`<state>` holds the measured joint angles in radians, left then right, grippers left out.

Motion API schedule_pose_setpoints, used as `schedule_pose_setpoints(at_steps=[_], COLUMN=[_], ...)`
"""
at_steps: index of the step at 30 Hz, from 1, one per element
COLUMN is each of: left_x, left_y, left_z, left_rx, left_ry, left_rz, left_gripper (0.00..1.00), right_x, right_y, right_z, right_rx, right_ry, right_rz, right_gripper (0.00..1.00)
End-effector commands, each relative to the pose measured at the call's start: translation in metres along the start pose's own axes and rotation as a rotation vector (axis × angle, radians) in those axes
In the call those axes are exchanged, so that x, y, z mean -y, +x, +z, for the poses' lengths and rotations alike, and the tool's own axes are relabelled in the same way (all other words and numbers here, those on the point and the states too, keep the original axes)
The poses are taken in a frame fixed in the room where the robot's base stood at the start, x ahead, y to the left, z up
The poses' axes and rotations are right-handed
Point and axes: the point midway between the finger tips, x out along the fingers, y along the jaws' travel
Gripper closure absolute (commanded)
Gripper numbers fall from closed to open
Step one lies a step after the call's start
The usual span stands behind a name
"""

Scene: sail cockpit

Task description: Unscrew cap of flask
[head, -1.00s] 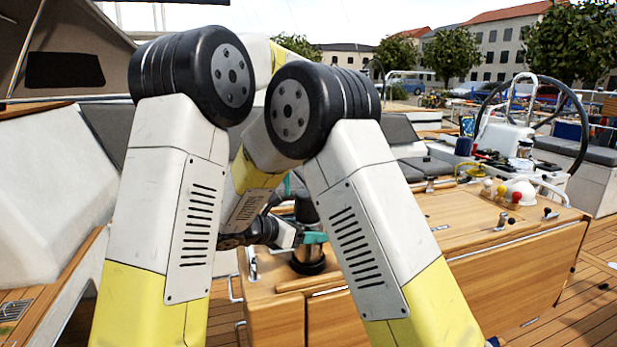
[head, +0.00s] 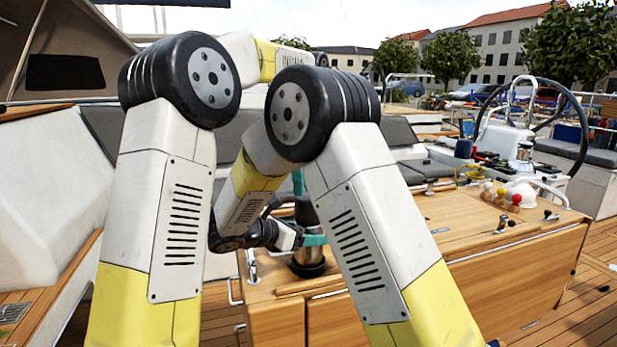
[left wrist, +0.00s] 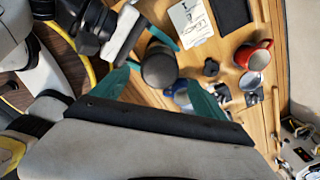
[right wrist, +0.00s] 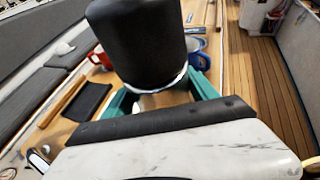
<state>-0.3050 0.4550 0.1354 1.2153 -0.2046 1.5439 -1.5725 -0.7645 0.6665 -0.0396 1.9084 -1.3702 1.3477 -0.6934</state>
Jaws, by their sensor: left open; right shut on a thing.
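The flask is a steel cylinder with a black base (head: 308,268) and stands upright on the wooden cockpit table. Its large black cap (right wrist: 138,45) fills the upper middle of the right wrist view. My right gripper (head: 313,239) is shut around the steel body below the cap; its teal fingers also flank the body in the right wrist view (right wrist: 162,97). My left gripper (left wrist: 162,92) is open over the flask, seen from above, with the round cap top (left wrist: 159,70) just beyond the gap between its fingertips. In the head view, my arms partly hide the flask and left gripper.
A red mug (left wrist: 254,56), a white card (left wrist: 192,20) and a dark pad (left wrist: 234,12) lie near the flask. A blue mug (right wrist: 199,58) is behind it. Colored balls (head: 502,194) and a steering wheel (head: 575,130) are farther right.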

Motion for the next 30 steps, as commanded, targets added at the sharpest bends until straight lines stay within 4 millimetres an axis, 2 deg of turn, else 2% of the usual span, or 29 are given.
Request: schedule_pose_setpoints(at_steps=[5, 12, 18, 29, 30], left_x=[0.0, -0.001, 0.0, 0.0, 0.0], left_y=[0.013, 0.051, 0.073, 0.08, 0.079], left_z=[0.0, 0.0, 0.0, 0.0, 0.0], left_rx=[0.0, 0.0, 0.0, 0.0, 0.0], left_ry=[0.032, 0.03, 0.029, 0.028, 0.028], left_rz=[0.003, 0.003, 0.001, -0.001, -0.001], left_gripper=[0.17, 0.17, 0.17, 0.17, 0.21], right_x=[0.0, 0.0, 0.0, 0.0, 0.0], right_y=[0.0, 0.0, 0.0, 0.0, 0.0], right_z=[0.001, 0.001, 0.001, 0.001, 0.001], right_rx=[0.001, 0.001, 0.001, 0.001, 0.001], right_ry=[0.001, 0.001, 0.001, 0.001, 0.001], right_rz=[0.0, 0.0, 0.0, 0.0, 0.0], right_gripper=[1.0, 1.0, 1.0, 1.0, 1.0])
